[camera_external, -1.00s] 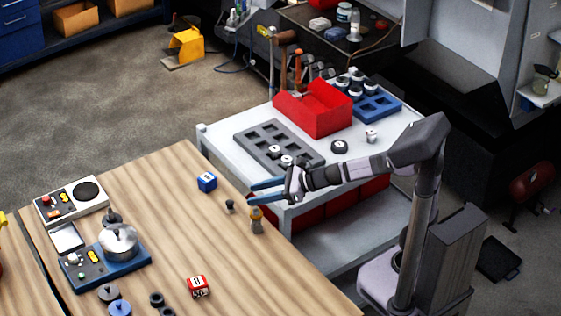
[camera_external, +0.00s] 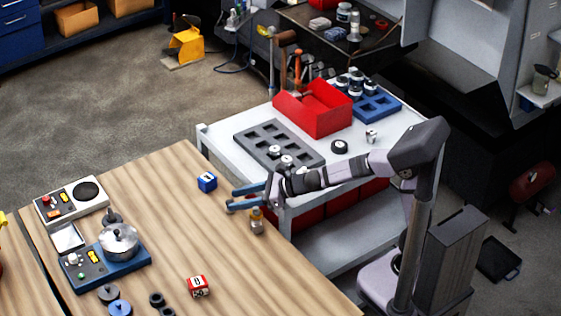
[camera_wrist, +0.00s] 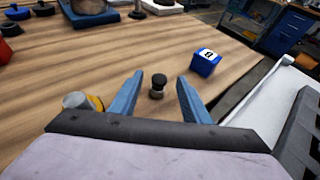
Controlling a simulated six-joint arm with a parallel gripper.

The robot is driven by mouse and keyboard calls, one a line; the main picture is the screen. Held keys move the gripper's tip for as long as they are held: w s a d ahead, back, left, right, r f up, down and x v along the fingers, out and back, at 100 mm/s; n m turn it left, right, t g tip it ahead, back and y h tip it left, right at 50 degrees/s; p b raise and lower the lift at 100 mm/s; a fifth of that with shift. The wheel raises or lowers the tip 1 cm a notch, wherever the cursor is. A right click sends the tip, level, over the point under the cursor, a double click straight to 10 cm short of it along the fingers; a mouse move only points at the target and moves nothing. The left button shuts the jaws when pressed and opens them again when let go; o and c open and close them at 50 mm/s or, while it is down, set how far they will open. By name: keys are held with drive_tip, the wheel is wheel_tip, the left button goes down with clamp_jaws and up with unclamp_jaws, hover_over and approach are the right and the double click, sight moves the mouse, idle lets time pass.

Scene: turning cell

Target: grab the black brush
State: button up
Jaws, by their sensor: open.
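The black brush (camera_wrist: 158,86) looks like a small upright piece with a black round top and a paler lower part; it stands on the wooden table (camera_wrist: 110,55). In the wrist view it lies between the two blue fingers of my gripper (camera_wrist: 159,78), with a gap on each side. My gripper is open and empty. In the outside view my gripper (camera_external: 231,200) is over the table's right edge, and its near finger hides the brush. I cannot tell the exact height of the fingers above the table.
A blue numbered block (camera_wrist: 206,62) stands to the right of the fingers. A yellow and grey piece (camera_external: 257,220) stands close by the near finger. A red block (camera_external: 198,286) is farther toward the front. The white cart (camera_external: 225,138) adjoins the table.

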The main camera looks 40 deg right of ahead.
drive_tip(key=shift+w+a+f, duration=0.2)
drive_tip(key=shift+w+a, duration=0.1)
drive_tip(key=shift+a, duration=0.05)
drive_tip(key=shift+c, duration=0.6)
clamp_jaws()
drive_tip(key=shift+r, duration=0.15)
wheel_tip(320, 180, up, 10)
drive_tip(key=p, duration=0.6)
drive_tip(key=shift+p, duration=0.4)
